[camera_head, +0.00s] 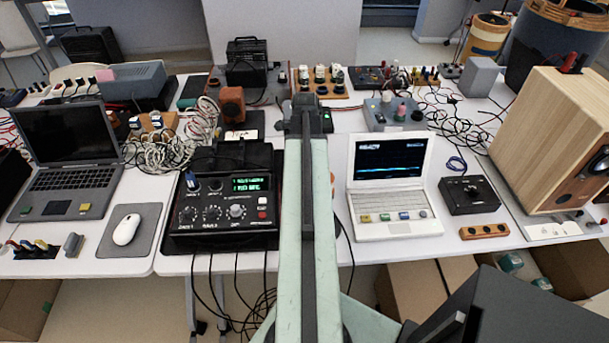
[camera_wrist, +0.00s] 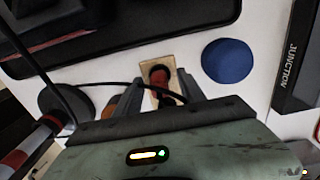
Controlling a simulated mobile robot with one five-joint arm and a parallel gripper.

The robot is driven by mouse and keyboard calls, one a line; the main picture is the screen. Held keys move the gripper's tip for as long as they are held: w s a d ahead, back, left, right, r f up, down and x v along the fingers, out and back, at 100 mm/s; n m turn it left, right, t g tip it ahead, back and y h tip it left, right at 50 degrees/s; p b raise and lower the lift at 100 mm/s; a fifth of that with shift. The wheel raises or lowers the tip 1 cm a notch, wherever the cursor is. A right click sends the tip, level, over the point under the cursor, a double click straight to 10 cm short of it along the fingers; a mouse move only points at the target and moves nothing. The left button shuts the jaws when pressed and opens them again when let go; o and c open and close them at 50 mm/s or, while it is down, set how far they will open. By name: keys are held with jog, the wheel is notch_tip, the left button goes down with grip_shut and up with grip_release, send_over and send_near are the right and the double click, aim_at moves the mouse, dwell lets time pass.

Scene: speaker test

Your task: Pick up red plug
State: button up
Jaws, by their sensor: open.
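In the wrist view the red plug (camera_wrist: 160,77), with a dark round end, is on a small tan plate (camera_wrist: 185,52) on the white table. My gripper (camera_wrist: 159,83) is open, with one grey finger on each side of the plug. I cannot tell whether the fingers touch it. The plug's lower part is hidden by a black cable and my gripper body. In the head view my arm reaches forward over the table, and its end (camera_head: 304,110) hides the spot beyond it; I cannot make out this plug there.
In the wrist view a blue disc (camera_wrist: 228,61) and a dark box marked JUNCTION (camera_wrist: 297,55) lie to the right. A striped red and white piece (camera_wrist: 28,148) is at lower left. In the head view a black instrument (camera_head: 222,200) and white laptop (camera_head: 394,185) flank my arm.

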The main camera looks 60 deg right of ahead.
jog(key=shift+f, duration=0.1)
grip_shut()
